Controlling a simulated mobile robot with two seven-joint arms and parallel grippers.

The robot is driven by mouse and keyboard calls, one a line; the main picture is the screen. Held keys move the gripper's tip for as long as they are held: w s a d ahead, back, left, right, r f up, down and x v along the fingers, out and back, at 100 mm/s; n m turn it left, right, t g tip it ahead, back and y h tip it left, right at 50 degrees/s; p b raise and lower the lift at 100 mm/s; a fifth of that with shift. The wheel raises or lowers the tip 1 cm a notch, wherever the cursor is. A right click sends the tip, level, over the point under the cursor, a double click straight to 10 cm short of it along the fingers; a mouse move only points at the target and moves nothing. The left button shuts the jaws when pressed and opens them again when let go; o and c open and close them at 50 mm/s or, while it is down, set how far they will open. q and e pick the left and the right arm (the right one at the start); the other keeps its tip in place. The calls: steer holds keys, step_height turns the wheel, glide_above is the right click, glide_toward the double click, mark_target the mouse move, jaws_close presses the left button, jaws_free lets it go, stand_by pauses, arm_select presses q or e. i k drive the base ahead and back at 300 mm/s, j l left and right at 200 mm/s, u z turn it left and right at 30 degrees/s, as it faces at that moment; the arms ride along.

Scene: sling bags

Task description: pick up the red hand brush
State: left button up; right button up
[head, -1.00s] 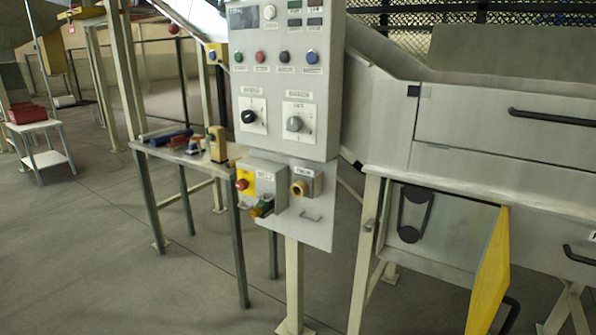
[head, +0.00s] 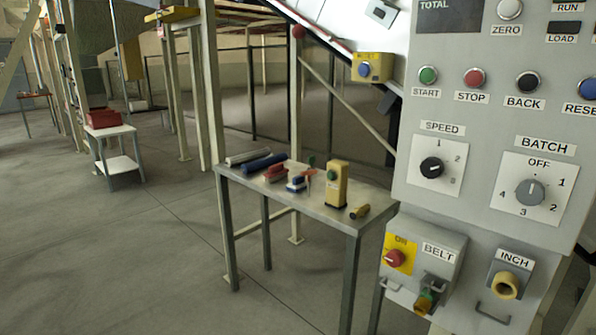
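A red hand brush (head: 275,173) appears to lie on the small metal table (head: 318,208) in the middle of the head view. It is small in the picture, so its bristles and handle are hard to make out. A blue and white item (head: 296,184), perhaps another brush, lies just to its right. A blue roll (head: 264,163) lies behind it to the left. Neither of my grippers is in view.
A yellow box-like device (head: 336,184) stands on the table, with a small yellow-black item (head: 359,211) near its right edge. A grey control panel (head: 470,130) stands close at right. A white side table (head: 118,150) holds a red box (head: 103,118). Floor at left is clear.

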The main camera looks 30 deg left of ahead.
mark_target(277, 173)
steer(key=i+j, duration=0.15)
steer(key=j, duration=0.25)
steer(key=i+j+z, duration=0.1)
steer(key=j, duration=0.25)
steer(key=i+j+z, duration=0.1)
steer(key=j, duration=0.3)
steer(key=i+j, duration=0.25)
steer(key=j, duration=0.15)
steer(key=i+j+z, duration=0.1)
steer(key=j, duration=0.3)
